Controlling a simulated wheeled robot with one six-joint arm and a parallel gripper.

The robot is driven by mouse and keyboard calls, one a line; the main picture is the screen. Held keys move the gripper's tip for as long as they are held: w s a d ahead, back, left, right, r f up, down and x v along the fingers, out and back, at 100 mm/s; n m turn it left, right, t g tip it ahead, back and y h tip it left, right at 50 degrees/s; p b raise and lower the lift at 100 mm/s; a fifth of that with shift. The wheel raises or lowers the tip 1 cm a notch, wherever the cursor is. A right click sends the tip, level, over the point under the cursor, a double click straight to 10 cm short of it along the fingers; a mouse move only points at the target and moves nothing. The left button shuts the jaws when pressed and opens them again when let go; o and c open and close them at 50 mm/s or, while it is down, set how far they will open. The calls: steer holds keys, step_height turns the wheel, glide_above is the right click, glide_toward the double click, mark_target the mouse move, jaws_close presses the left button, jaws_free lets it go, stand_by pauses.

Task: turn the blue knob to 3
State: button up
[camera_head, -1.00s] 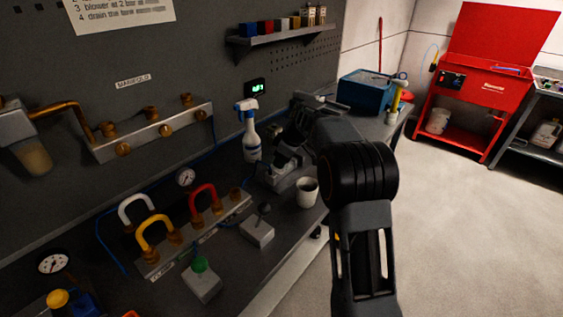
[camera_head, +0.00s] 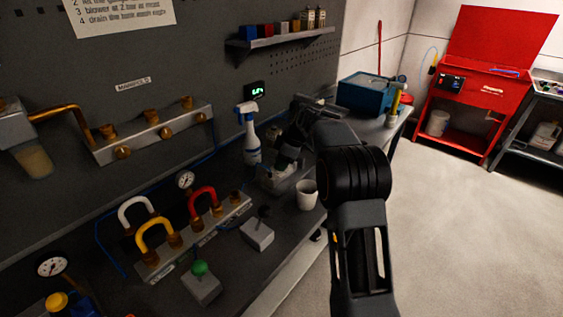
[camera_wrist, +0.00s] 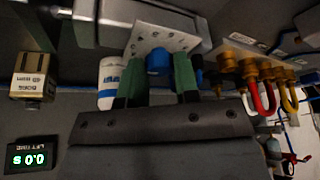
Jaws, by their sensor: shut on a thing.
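The blue knob (camera_wrist: 158,62) sits on a pale plate with dark marks (camera_wrist: 160,38) in the wrist view. My gripper (camera_wrist: 158,80) has its two green-padded fingers on either side of the knob and is shut on it. The knob's pointer and the number it faces cannot be made out. In the head view my gripper (camera_head: 287,160) is down at a grey box (camera_head: 278,181) on the bench; the knob is hidden there by my wrist. A small display (camera_head: 257,90) on the wall shows green characters; it also shows in the wrist view (camera_wrist: 27,158).
A spray bottle (camera_head: 249,135) stands just left of my gripper, and a white cup (camera_head: 307,194) stands close in front. A box with a black lever (camera_head: 258,232) and a manifold with coloured handles (camera_head: 195,235) lie nearer. A blue toolbox (camera_head: 365,93) stands beyond.

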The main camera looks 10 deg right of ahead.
steer(key=o, duration=0.9)
steer(key=shift+o, duration=0.2)
steer(key=v, duration=1.3)
steer(key=shift+d+r+p, duration=0.2)
steer(key=shift+r+p, duration=0.2)
